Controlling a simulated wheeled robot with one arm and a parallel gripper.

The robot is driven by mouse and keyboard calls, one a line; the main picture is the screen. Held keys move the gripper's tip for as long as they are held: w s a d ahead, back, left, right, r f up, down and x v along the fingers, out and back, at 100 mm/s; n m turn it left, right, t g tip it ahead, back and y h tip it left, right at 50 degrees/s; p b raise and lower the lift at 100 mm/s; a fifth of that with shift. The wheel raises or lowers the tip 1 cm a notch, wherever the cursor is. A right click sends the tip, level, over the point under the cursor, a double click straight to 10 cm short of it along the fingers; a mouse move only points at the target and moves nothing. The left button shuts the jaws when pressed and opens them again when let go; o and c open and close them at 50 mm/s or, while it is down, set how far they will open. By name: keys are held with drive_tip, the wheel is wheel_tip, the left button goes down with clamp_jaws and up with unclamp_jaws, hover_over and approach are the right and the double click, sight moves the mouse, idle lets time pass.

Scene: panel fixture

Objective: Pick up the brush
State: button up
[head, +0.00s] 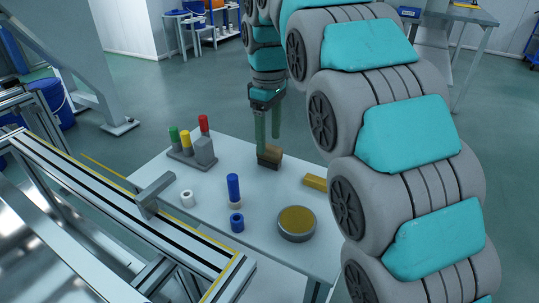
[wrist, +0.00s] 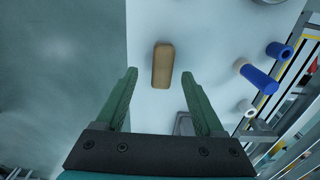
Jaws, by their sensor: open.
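No bristles can be made out. In the wrist view the brush (wrist: 163,62) lies lengthwise ahead of the fingers, near the table's left edge. How high the tips are above the table is hard to tell.
A metal rail frame (head: 120,205) borders the left.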

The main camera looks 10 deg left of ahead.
sight(269, 147)
drive_tip(key=shift+s+d+f, duration=0.1)
drive_tip(key=shift+s+f, duration=0.1)
drive_tip(key=shift+f, duration=0.8)
drive_tip(key=shift+f+p, duration=0.3)
drive_tip(key=shift+f, duration=1.3)
clamp_jaws()
